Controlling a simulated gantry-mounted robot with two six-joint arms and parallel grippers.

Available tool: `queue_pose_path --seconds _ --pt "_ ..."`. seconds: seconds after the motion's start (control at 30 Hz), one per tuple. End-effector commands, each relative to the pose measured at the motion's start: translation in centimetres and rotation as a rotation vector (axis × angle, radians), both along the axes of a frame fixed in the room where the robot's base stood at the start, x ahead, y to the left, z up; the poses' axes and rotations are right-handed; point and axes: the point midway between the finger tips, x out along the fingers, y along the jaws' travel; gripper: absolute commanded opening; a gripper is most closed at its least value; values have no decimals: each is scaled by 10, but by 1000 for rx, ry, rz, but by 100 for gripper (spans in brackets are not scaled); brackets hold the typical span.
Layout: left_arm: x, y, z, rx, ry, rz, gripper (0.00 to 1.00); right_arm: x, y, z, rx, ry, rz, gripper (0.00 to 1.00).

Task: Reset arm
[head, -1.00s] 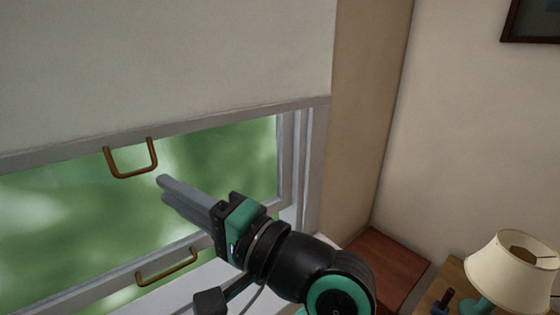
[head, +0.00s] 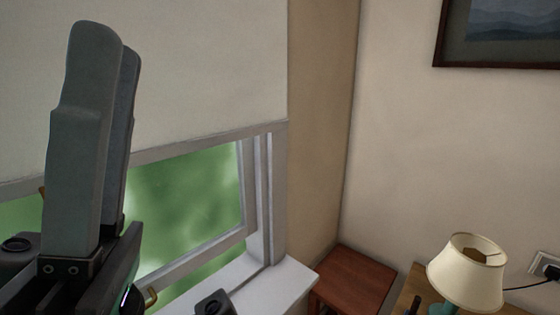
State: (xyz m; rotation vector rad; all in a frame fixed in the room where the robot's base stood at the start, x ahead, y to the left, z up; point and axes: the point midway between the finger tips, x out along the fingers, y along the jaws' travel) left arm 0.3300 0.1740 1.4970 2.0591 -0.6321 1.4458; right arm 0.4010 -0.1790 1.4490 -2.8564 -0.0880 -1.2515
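My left gripper (head: 113,38) stands large and close at the left of the head view, its grey fingers pointing up. The fingers lie close together with nothing seen between them, so it looks shut and empty. It covers part of the window (head: 185,205) and the pale blind (head: 210,70). Only a bit of the lower brass handle (head: 151,296) shows beside the gripper's base. The upper handle is almost all hidden behind the fingers. My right gripper is not in view.
A white sill (head: 255,290) runs below the window. A reddish wooden stand (head: 352,275) is in the corner, and a cream-shaded lamp (head: 467,272) is at lower right. A framed picture (head: 505,35) hangs on the wall. The room's middle right is clear.

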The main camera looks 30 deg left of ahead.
Motion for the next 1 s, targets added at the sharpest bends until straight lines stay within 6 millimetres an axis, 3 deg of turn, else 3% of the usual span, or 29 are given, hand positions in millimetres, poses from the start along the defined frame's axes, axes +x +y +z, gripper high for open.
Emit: queue_pose_path --seconds 0.2,0.3,0.57,0.8,0.9,1.0 --pt "73 7 -49 318 384 589 24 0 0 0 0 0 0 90" --pt "72 7 6 331 369 614 24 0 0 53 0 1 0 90" --pt "72 6 117 329 370 609 24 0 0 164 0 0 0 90" --pt "72 6 236 329 369 607 24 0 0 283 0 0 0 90" --pt "72 6 281 329 369 607 24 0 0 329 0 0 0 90" --pt "72 6 314 329 369 607 24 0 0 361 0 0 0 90"
